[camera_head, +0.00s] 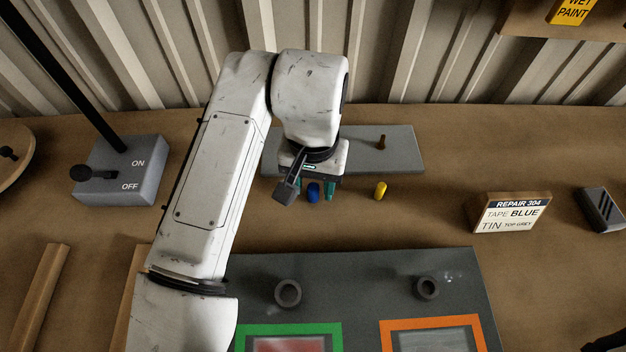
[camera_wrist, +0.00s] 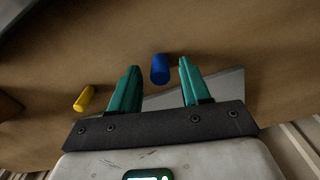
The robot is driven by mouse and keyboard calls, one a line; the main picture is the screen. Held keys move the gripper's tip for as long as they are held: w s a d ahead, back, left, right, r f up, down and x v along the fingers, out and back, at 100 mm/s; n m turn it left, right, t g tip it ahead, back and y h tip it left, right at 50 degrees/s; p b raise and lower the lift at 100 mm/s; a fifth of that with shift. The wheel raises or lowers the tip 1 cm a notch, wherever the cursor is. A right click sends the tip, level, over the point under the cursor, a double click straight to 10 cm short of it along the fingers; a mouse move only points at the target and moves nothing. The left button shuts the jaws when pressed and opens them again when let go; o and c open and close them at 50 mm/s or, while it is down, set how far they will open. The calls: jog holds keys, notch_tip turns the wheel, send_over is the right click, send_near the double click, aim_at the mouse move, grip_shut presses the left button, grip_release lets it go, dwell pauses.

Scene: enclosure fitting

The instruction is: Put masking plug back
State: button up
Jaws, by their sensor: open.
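A blue plug (camera_head: 313,192) stands on the brown bench just in front of the grey plate. It also shows in the wrist view (camera_wrist: 160,69). A yellow plug (camera_head: 380,190) stands apart to its right; in the wrist view it lies left of the fingers (camera_wrist: 84,98). My gripper (camera_wrist: 160,80) is open, its teal fingers on either side of the blue plug in the picture, with a gap on both sides. I cannot tell how far the tips are above the plug. My arm hides part of the bench at left.
The grey plate (camera_head: 404,158) carries a brown peg (camera_head: 382,142). A dark panel (camera_head: 358,275) in front has two round grey collars and green and orange frames. A repair sign (camera_head: 510,213) stands right, a switch box (camera_head: 120,170) left. Bare bench lies around the yellow plug.

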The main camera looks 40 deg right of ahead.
aim_at(313, 187)
notch_tip(313, 187, up, 12)
jog(key=p, duration=0.1)
jog(key=shift+r, duration=0.15)
dwell(0.4)
dwell(0.4)
